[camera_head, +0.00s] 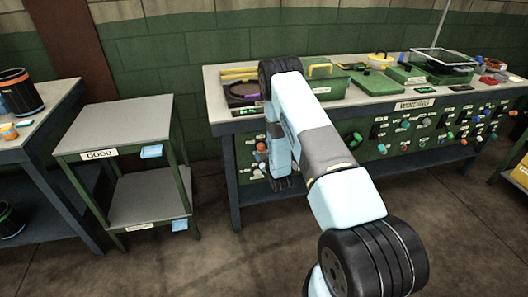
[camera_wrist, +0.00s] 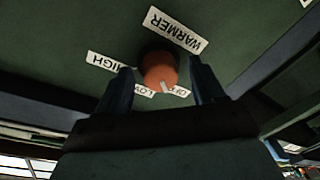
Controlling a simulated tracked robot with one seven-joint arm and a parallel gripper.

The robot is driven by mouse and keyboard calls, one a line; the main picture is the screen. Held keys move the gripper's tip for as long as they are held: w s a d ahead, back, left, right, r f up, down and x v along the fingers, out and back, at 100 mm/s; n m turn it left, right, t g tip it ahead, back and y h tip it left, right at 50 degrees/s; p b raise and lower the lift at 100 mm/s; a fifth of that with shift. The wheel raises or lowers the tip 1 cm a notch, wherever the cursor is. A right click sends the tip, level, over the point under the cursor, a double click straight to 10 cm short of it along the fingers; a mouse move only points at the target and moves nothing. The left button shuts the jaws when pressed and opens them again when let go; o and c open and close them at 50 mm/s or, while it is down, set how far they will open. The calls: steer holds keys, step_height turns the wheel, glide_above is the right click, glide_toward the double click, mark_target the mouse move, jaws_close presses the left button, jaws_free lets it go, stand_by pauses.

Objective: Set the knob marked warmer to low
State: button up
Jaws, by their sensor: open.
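The warmer knob (camera_wrist: 158,66) is orange-red and sits on a dark green panel in the wrist view. The white WARMER label (camera_wrist: 177,30) appears upside down above it. The HIGH label (camera_wrist: 107,62) is at its left; the LOW label (camera_wrist: 136,90) and OFF label (camera_wrist: 180,92) are below, partly covered. The knob's pale pointer mark points down, between LOW and OFF and closer to OFF. My gripper (camera_wrist: 161,75) is open, its dark fingers on either side of the knob with gaps visible.
The winding bench (camera_head: 222,108) carries green boxes and a tray on top, with several coloured knobs along its front panel. A two-level stand marked GOOD (camera_head: 120,125) stands to its left, and another bench (camera_head: 50,118) at the far left. Bare floor lies between.

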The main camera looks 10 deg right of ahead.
steer(key=shift+c, duration=0.3)
steer(key=c, duration=0.9)
steer(key=shift+d, duration=0.25)
steer(key=shift+c, duration=0.5)
steer(key=shift+a, duration=0.2)
steer(key=shift+m, duration=0.4)
steer(key=m, duration=0.3)
steer(key=shift+f+m, duration=0.15)
steer(key=shift+m, duration=0.25)
steer(key=m, duration=0.5)
steer(key=shift+a+t, duration=0.1)
steer(key=shift+t, duration=0.3)
steer(key=shift+m, duration=0.4)
